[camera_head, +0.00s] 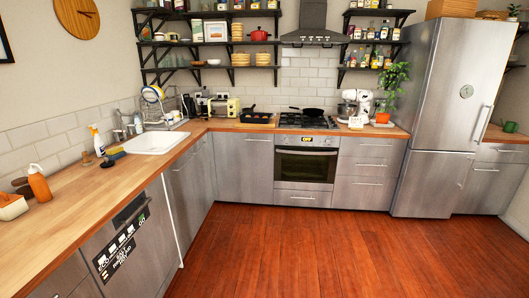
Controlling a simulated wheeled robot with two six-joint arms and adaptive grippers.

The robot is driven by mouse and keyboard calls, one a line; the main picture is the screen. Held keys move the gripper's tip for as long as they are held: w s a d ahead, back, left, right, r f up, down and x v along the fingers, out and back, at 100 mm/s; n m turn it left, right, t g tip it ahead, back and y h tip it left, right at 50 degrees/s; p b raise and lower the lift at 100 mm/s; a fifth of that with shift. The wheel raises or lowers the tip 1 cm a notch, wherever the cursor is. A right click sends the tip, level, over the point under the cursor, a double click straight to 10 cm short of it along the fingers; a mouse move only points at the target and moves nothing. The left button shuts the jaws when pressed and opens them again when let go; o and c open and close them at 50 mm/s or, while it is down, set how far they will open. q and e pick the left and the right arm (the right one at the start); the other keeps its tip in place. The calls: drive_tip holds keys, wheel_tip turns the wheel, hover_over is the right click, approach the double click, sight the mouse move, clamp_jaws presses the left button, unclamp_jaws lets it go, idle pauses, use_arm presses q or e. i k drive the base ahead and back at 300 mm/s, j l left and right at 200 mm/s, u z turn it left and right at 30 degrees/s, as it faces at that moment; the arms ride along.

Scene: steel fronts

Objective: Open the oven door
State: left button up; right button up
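The oven (306,166) stands in the back row of steel fronts, under the gas hob (306,121). Its door (304,168) is shut, with a dark glass window. A light horizontal handle (306,151) runs across the top of the door. Above the handle is a control panel (307,140) with an orange display and knobs. A drawer (302,198) is below the door. Neither of my grippers shows in the head view.
Open wooden floor (310,250) lies in front of the oven. A wooden counter with a white sink (155,143) and a dishwasher (120,240) runs along the left. Drawers (365,170) and a tall fridge (450,110) stand right of the oven.

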sight(296, 167)
drive_tip(key=i, duration=3.3)
drive_tip(key=i+z, duration=0.15)
drive_tip(key=i, duration=0.35)
drive_tip(key=i+j+z, duration=0.2)
drive_tip(key=i, duration=0.25)
drive_tip(key=i+j+z, duration=0.15)
drive_tip(key=i, duration=0.35)
